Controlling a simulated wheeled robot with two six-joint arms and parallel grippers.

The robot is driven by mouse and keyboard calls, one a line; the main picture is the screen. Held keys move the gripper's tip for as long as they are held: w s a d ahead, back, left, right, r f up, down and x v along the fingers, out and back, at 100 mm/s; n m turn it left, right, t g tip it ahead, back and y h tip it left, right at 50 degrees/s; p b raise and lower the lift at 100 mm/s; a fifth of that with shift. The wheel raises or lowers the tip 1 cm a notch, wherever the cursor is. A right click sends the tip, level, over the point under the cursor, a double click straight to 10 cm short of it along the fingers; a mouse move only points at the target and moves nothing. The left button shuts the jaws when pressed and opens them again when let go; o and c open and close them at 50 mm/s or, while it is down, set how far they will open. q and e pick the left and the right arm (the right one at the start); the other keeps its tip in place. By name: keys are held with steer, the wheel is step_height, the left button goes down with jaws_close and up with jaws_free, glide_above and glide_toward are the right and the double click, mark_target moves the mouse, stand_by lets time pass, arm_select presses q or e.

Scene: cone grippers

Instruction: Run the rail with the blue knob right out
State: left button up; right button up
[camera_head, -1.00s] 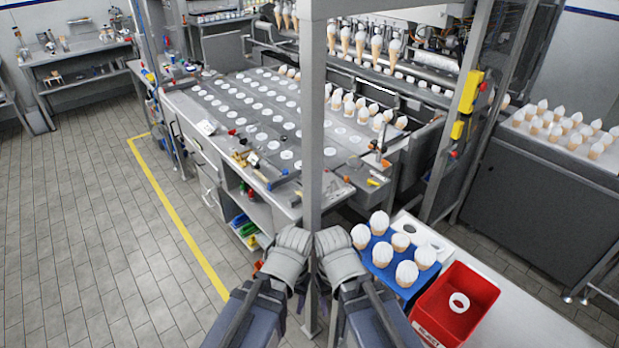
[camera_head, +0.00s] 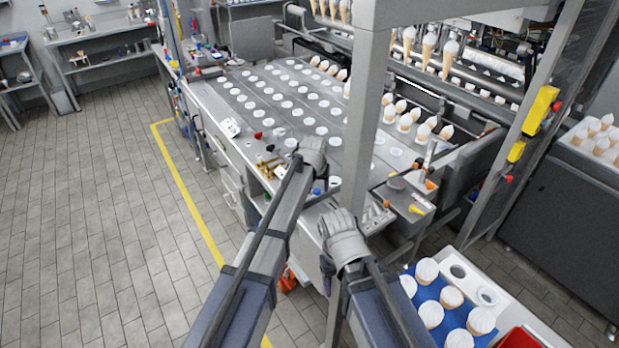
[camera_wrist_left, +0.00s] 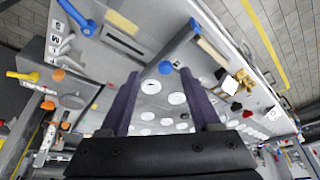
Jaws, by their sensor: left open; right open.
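A small blue knob (camera_head: 316,190) shows at the front edge of the grey machine table, just right of my left forearm. In the left wrist view a round blue knob (camera_wrist_left: 165,67) lies ahead, between the lines of my two fingers and apart from them. I cannot clearly make out its rail. My left gripper (camera_head: 313,151) is over the table's front part; its fingers (camera_wrist_left: 158,85) are spread and empty in the left wrist view. My right gripper (camera_head: 341,222) is lower, in front of the table edge near the grey post; its fingertips are hard to make out.
A grey post (camera_head: 362,120) rises close beside both grippers. Red and brass fittings (camera_head: 268,162) line the table edge left of the left gripper. A blue tray (camera_head: 436,292) of cones stands at lower right. Floor left of the yellow line (camera_head: 186,190) is clear.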

mark_target(317, 191)
arm_select(q)
steer(key=w+f+b, duration=0.3)
steer(key=f+b, duration=0.1)
steer(key=b, duration=0.1)
steer(key=w+f+b, duration=0.2)
steer(key=f, duration=0.1)
steer(key=shift+w, duration=0.35)
steer(key=shift+r, duration=0.1)
arm_select(e)
step_height(317, 191, down, 7)
steer(key=shift+w, duration=0.4)
steer(key=shift+a, duration=0.1)
arm_select(q)
jaws_close()
steer(key=shift+s, duration=0.1)
stand_by(0.5)
